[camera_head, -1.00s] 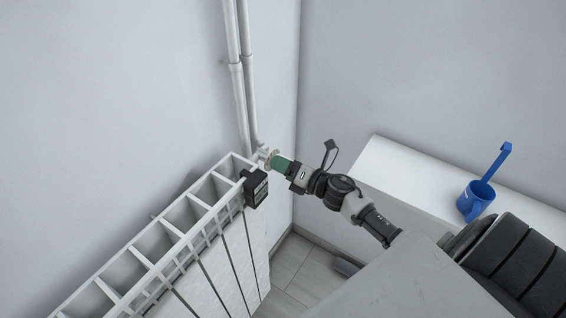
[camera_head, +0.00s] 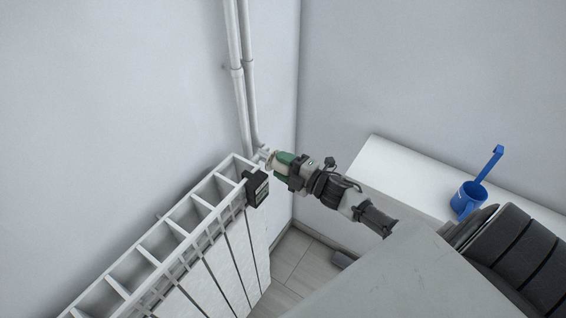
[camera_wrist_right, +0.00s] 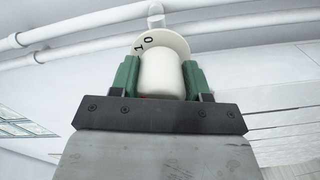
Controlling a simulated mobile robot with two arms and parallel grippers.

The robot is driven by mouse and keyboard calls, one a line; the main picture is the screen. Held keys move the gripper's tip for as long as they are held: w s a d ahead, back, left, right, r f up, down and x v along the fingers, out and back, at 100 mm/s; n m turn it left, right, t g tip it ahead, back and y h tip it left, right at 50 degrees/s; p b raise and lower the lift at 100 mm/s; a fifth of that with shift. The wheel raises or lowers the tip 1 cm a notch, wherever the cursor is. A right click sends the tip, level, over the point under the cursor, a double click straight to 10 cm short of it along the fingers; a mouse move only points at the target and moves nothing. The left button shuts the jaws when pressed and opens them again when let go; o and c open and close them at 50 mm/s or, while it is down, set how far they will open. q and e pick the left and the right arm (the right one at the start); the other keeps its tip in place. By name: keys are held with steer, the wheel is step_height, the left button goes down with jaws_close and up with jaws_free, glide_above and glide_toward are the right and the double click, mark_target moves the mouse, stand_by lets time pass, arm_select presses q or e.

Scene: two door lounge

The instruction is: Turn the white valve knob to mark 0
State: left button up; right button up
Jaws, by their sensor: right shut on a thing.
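The white valve knob (camera_wrist_right: 162,75) sits between the two green fingers of my right gripper (camera_wrist_right: 160,78) in the right wrist view. The gripper is shut on it. Behind the knob is a pale round dial (camera_wrist_right: 171,38) with dark marks; a 0 and a 1 show at its upper left. The rest of the dial's marks are hidden or not readable. In the head view my right gripper (camera_head: 284,162) reaches from the right to the valve at the radiator's far end, and its fingers mostly cover the knob. My left gripper is not in view.
A white radiator (camera_head: 165,240) runs along the left wall, with a black box (camera_head: 257,188) on its end. Two white pipes (camera_head: 243,90) rise by the corner.

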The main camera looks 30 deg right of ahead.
steer(key=m+p, duration=0.1)
steer(key=m, duration=0.4)
steer(key=shift+m, duration=0.4)
steer(key=shift+p, duration=0.3)
steer(key=o, duration=0.9)
steer(key=shift+s+d+f, duration=0.1)
steer(key=shift+s+d, duration=0.1)
steer(key=shift+s, duration=0.3)
steer(key=shift+b+v, duration=1.15)
steer(key=shift+v, duration=3.75)
